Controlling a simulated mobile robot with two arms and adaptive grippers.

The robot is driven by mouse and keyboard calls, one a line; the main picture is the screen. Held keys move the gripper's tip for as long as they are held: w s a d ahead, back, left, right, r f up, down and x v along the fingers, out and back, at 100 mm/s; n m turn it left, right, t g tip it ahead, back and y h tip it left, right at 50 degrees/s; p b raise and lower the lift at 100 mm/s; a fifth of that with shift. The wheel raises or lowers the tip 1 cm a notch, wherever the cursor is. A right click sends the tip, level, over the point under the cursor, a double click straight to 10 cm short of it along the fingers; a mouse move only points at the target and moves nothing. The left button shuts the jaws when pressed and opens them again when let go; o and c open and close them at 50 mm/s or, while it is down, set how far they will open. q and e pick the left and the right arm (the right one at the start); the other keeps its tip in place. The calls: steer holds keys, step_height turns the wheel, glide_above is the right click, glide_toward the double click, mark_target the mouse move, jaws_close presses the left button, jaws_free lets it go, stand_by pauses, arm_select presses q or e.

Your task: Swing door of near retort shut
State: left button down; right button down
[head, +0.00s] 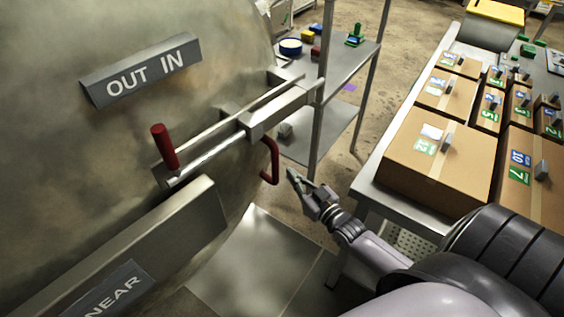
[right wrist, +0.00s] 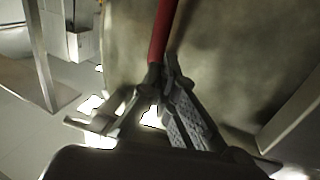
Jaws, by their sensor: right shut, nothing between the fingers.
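The large domed steel door of the near retort (head: 80,130) fills the left of the head view. It carries an "OUT IN" plate (head: 142,72) and a steel bar latch (head: 235,130) with an upright red grip (head: 164,146). A bent red handle (head: 271,160) hangs at the door's right edge and shows in the right wrist view (right wrist: 162,30). My right gripper (head: 292,174) is shut and empty, just right of and below this handle. In the right wrist view the fingertips overlap the handle's end; contact cannot be told. My left gripper is not in view.
A steel table (head: 370,185) with several labelled cardboard boxes (head: 432,150) stands on the right, close to my right arm. A shelf rack (head: 350,62) with small coloured items stands behind. A "NEAR" plate (head: 112,292) is at lower left. Bare floor shows between door and table.

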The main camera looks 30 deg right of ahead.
mark_target(276, 158)
steer(key=w, duration=0.6)
steer(key=shift+w+a+p, duration=0.15)
steer(key=shift+a+p, duration=0.1)
steer(key=shift+p, duration=0.05)
